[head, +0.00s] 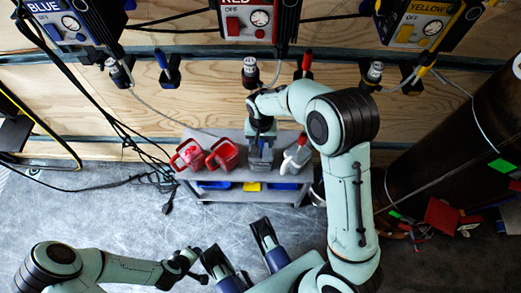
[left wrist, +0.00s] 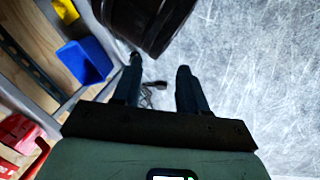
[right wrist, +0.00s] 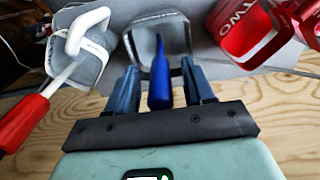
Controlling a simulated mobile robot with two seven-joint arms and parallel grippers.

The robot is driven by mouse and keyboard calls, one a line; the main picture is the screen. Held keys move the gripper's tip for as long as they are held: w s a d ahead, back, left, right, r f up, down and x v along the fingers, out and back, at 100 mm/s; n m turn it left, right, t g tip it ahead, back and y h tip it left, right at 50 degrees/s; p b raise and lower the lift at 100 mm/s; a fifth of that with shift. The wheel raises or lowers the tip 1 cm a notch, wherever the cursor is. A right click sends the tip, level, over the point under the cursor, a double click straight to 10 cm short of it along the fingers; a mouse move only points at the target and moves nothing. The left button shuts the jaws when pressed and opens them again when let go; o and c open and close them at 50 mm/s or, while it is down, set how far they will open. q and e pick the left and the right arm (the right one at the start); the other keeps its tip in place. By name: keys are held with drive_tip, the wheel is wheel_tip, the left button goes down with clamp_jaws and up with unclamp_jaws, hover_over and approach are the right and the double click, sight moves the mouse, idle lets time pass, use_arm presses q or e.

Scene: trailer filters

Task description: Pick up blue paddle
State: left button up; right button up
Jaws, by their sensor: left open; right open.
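In the right wrist view the blue paddle (right wrist: 160,80) shows as a blue handle standing out of a grey cup (right wrist: 150,32). My right gripper (right wrist: 159,72) is open, with one finger on each side of the handle; I cannot tell whether either touches it. The paddle's lower part is hidden in the cup. In the head view my right gripper (head: 262,130) is over the grey cup on the low shelf and hides the handle. My left gripper (left wrist: 160,82) is open and empty above the grey floor, away from the shelf.
The shelf (head: 222,176) also holds two red cups (head: 222,155) on the left and a grey cup with a white, red-handled paddle (right wrist: 62,75). Blue and yellow bins sit lower. Blue (head: 161,60) and red (head: 307,62) handles stand in wall holders behind. Cables hang at left.

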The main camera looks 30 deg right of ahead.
drive_tip(key=shift+c, duration=0.3)
clamp_jaws()
drive_tip(key=shift+r, duration=0.1)
